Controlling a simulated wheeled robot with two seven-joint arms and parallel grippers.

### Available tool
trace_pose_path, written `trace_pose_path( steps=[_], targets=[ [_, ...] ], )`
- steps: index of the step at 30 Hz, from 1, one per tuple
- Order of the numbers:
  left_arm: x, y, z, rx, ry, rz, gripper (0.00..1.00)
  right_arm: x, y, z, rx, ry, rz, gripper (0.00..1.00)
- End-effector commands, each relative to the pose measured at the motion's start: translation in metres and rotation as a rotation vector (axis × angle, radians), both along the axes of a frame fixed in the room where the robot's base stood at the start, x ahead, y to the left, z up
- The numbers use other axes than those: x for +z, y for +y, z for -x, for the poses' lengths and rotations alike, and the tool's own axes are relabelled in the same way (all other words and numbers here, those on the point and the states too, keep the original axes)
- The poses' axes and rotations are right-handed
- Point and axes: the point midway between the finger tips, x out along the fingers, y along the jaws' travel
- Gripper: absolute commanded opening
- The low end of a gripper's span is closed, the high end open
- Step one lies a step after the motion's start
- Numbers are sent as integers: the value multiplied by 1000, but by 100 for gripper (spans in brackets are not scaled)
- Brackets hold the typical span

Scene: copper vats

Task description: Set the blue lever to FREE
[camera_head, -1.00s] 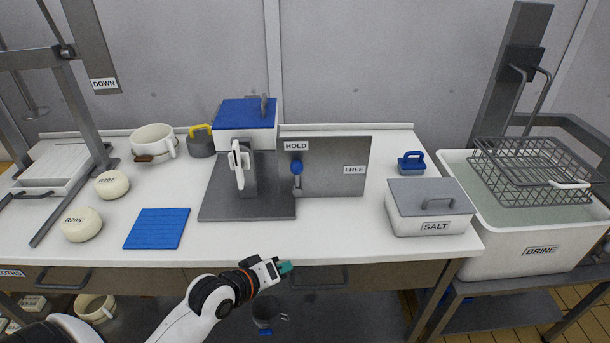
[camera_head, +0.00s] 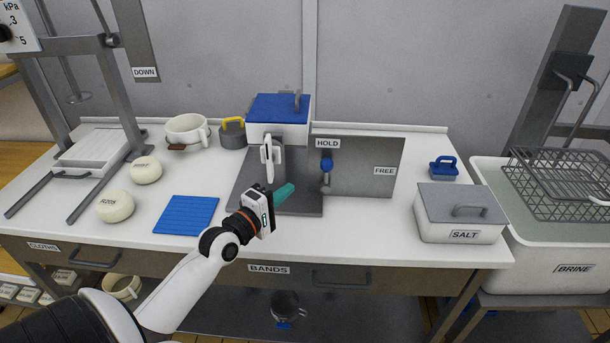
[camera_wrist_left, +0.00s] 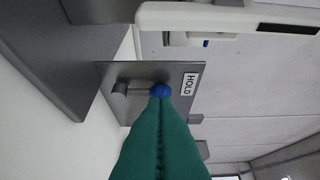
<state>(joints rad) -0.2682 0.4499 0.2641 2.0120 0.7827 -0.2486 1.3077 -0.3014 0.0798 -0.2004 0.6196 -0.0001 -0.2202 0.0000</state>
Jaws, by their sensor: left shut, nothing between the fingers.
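The blue lever has a round blue knob (camera_head: 327,164) on a short grey stem, standing up on a grey panel (camera_head: 360,180). The knob is just below the HOLD label (camera_head: 327,143); the FREE label (camera_head: 385,170) is to its right. My left gripper (camera_head: 284,193) is shut and empty, its teal fingers in front of the dark base plate, left of the lever and lower in the picture. In the left wrist view the fingertips (camera_wrist_left: 160,108) overlap the lower edge of the blue knob (camera_wrist_left: 160,90); contact cannot be told. My right gripper is out of view.
A blue-topped white device (camera_head: 278,120) with a white handle stands left of the panel. A blue mat (camera_head: 187,215) and two pale round pieces lie further left. The SALT box (camera_head: 460,213) and BRINE tub (camera_head: 545,255) are at right. The tabletop before the panel is clear.

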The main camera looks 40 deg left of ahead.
Motion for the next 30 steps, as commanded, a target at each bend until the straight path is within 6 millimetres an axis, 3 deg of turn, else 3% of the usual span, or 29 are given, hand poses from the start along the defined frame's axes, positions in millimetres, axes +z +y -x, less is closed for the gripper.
trace_pose_path(
  steps=[18, 30],
  targets=[
    [1, -4, -90, 0, 0, -1, 0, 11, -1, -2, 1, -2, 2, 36],
    [0, -4, -98, 0, 1, -2, 0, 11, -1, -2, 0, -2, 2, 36]
  ],
)
